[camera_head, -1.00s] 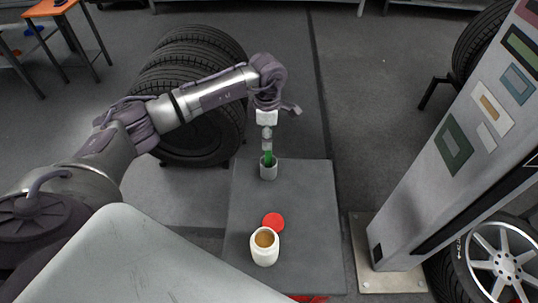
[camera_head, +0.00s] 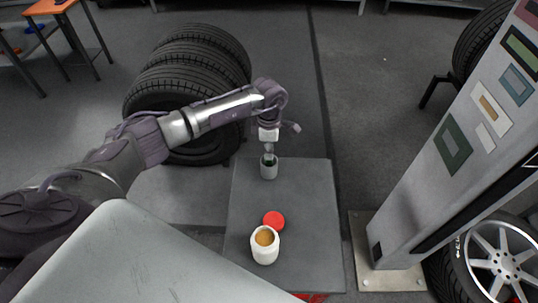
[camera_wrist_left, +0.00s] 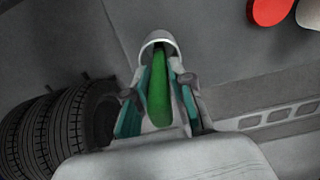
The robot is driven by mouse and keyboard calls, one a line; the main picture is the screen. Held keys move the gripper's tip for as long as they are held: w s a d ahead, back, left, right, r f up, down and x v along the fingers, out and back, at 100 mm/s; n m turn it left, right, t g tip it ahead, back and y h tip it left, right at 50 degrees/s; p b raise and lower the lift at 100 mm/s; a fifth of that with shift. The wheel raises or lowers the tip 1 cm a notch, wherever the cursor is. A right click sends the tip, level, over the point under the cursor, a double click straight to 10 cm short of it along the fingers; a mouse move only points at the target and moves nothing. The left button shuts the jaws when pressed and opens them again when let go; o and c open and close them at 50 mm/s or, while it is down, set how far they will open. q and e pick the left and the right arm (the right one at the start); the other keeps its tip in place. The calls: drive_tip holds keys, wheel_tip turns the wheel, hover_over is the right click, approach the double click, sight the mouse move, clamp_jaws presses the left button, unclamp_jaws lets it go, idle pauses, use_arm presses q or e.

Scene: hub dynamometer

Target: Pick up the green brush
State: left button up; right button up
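The green brush (camera_wrist_left: 158,88) stands in a small light grey cup (camera_head: 269,172) at the far end of the grey table top (camera_head: 300,205). In the wrist view the cup's rim (camera_wrist_left: 158,38) shows around the brush. My left gripper (camera_head: 269,150) is directly above the cup, pointing down. In the wrist view its two fingers (camera_wrist_left: 159,100) lie on either side of the brush, with a gap to it, so they look open. In the head view the gripper hides most of the brush. My right gripper is not in view.
A cream jar (camera_head: 265,248) with brown contents and a red lid (camera_head: 273,220) sit nearer on the table. A row of tyres (camera_head: 190,85) stands behind my left arm. A tall grey machine (camera_head: 440,150) is at the right. The table's middle right is clear.

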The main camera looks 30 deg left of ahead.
use_arm(q)
drive_tip(key=shift+c, duration=1.2)
clamp_jaws()
wheel_tip(320, 180, up, 10)
drive_tip(key=shift+r+b, duration=0.1)
drive_tip(key=shift+b, duration=0.2)
